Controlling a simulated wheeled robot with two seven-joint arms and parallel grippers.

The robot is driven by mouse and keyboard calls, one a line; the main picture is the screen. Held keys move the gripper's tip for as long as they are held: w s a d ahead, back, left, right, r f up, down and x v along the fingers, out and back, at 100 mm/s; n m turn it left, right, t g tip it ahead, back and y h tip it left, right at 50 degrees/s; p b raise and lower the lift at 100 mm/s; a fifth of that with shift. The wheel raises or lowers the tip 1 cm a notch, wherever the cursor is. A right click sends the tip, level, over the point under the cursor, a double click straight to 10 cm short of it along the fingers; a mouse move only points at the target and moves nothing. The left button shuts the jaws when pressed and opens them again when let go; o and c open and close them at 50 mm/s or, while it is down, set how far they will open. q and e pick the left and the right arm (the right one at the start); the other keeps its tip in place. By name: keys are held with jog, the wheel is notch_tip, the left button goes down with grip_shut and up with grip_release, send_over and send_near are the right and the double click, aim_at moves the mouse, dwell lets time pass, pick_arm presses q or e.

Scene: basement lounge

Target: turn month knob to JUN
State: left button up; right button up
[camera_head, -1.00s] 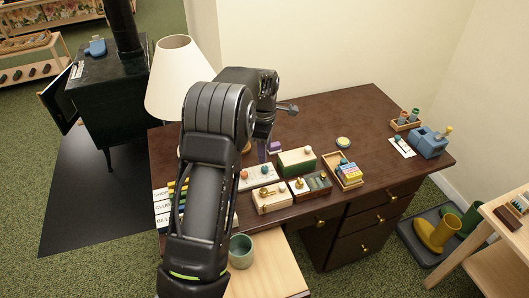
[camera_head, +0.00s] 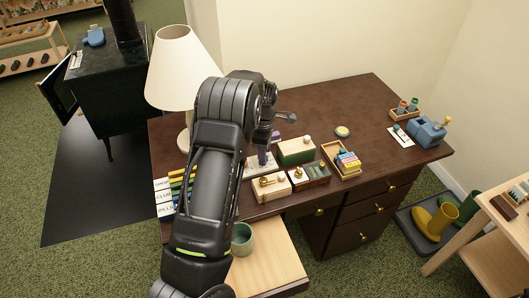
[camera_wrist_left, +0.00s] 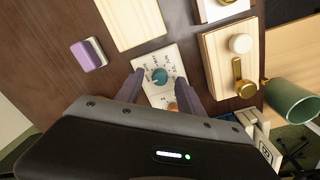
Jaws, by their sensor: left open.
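A white panel (camera_wrist_left: 150,58) lies on the dark desk. It bears a teal knob (camera_wrist_left: 160,76) ringed by small printed labels, too small to read surely, and an orange knob (camera_wrist_left: 172,108) nearer my wrist. My left gripper (camera_wrist_left: 159,88) is open, with its two fingers on either side of the teal knob. I cannot tell whether they touch it. In the head view my left gripper (camera_head: 262,156) is over the panel and hides most of it. My right gripper is not in view.
Beside the panel is a wooden box with a brass latch and white knob (camera_wrist_left: 240,43). A green cup (camera_wrist_left: 292,101) stands nearby. A purple-and-white block (camera_wrist_left: 88,55) lies on the desk. A lamp (camera_head: 177,65) stands behind my arm. The right of the desk has free room.

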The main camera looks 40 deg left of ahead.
pick_arm(q)
jog(key=shift+f, duration=0.4)
jog(key=shift+c, duration=0.5)
grip_shut()
